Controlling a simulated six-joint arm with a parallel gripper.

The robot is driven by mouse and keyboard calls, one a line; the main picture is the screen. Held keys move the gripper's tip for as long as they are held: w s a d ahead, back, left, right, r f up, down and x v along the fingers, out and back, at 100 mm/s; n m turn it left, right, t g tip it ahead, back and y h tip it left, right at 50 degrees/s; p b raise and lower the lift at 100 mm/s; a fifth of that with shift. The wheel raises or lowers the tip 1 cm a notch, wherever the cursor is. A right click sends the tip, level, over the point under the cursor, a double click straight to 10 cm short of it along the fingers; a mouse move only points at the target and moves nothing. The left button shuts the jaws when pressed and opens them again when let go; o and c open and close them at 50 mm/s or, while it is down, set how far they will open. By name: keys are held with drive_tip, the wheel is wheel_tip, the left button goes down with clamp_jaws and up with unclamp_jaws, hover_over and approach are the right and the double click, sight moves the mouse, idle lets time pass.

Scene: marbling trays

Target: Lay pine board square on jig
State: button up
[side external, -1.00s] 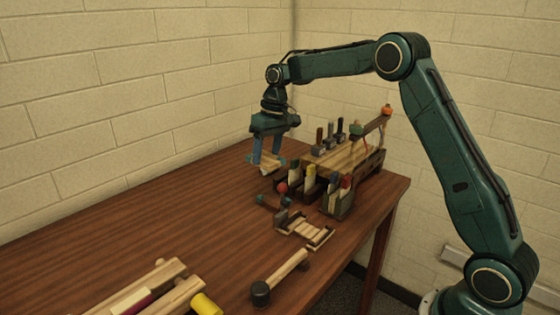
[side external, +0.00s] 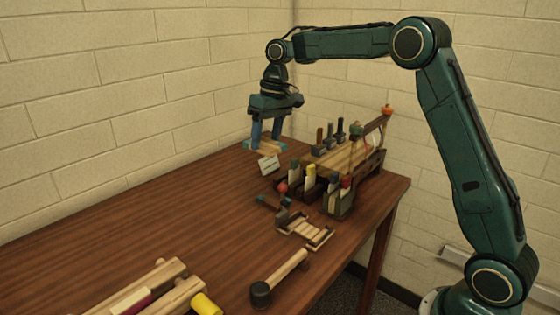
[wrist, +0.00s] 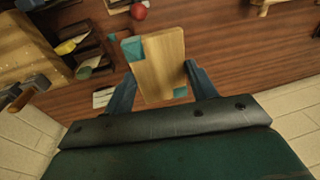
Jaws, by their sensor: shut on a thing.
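My gripper (side external: 265,141) is shut on the pine board (side external: 264,147), a pale wooden piece with teal corners, held over the far end of the table. In the wrist view the board (wrist: 163,68) sits between the two blue fingers, its long side running away from the palm. The board looks clear of the table, but the gap is hard to judge. A low pale slatted wooden frame (side external: 306,231) with dark end bars lies nearer the front; I cannot tell for certain that it is the jig.
A white card (side external: 268,165) lies just below the board. A wooden rack (side external: 345,160) and tool holder (side external: 340,203) stand to the right. The table's left middle is clear.

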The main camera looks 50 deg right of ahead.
drive_tip(key=s+a+r, duration=0.1)
drive_tip(key=s+a, duration=0.6)
drive_tip(key=s, duration=0.3)
drive_tip(key=shift+r, duration=0.2)
drive_tip(key=shift+n, duration=0.3)
drive_tip(key=s+a, duration=0.1)
drive_tip(key=s, duration=0.3)
drive_tip(key=s+a+f, duration=0.1)
drive_tip(key=s, duration=0.4)
drive_tip(key=s+a+f, duration=0.1)
drive_tip(key=s, duration=0.3)
drive_tip(key=shift+s+a+f, duration=0.15)
drive_tip(key=shift+s+a, duration=0.05)
drive_tip(key=shift+a, duration=0.1)
wheel_tip(320, 180, down, 17)
drive_tip(key=shift+s+f, duration=0.1)
drive_tip(key=shift+s, duration=0.05)
drive_tip(key=w+d, duration=0.3)
drive_tip(key=d, duration=0.1)
drive_tip(key=w+d, duration=0.3)
drive_tip(key=d, duration=0.1)
drive_tip(key=w+d, duration=0.4)
